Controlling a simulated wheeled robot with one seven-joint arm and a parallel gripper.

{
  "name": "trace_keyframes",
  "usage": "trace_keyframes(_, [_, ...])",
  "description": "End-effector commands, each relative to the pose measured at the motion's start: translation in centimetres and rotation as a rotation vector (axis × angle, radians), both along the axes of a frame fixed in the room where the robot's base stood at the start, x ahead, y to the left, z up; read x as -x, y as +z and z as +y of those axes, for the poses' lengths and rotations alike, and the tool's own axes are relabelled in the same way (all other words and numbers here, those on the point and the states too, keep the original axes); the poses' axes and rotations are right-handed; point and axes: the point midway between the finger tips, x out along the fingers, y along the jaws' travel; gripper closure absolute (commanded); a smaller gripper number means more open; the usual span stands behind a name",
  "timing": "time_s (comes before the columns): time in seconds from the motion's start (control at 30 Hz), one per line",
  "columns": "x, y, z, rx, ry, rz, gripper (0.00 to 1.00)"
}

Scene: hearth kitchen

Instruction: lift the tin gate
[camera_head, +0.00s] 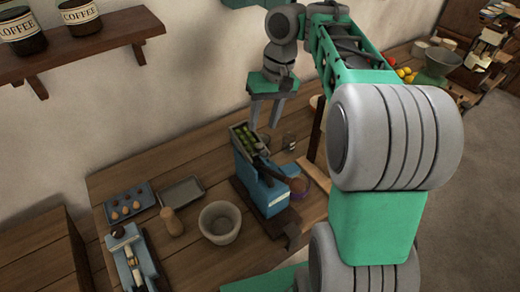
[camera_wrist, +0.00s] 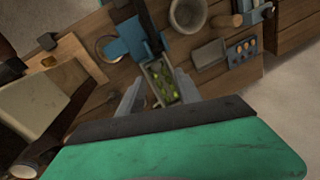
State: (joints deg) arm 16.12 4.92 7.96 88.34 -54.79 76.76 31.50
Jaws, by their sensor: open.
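A blue box-shaped device (camera_head: 268,200) stands on the wooden table in the head view; its blue side also shows in the wrist view (camera_wrist: 122,46). A narrow trough holding several green pieces (camera_wrist: 160,84) sits at its far end, and a dark bar (camera_wrist: 151,28) runs from it. I cannot make out clearly which part is the tin gate. My gripper (camera_head: 265,112) points down, open and empty, above the trough end. In the wrist view my gripper's fingers (camera_wrist: 160,92) lie on either side of the trough in the picture; no contact is visible.
A pale bowl (camera_head: 220,222), a wooden pestle-like piece (camera_head: 171,222), a grey tray (camera_head: 182,193) and a dark egg tray (camera_head: 129,204) stand left of the device. A shelf with jars (camera_head: 80,15) is at upper left.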

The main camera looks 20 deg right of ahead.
Motion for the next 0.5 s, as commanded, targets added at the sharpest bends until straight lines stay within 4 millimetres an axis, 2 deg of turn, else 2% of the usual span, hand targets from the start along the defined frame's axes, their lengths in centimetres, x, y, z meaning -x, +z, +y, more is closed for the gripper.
trace_keyframes(0.1, [-0.5,-1.4,-0.8,0.007,0.013,0.018,0.59])
trace_keyframes(0.4, [-0.3,-6.9,0.3,0.007,0.014,0.016,0.59])
trace_keyframes(0.5, [-0.3,-7.9,0.5,0.007,0.014,0.015,0.59])
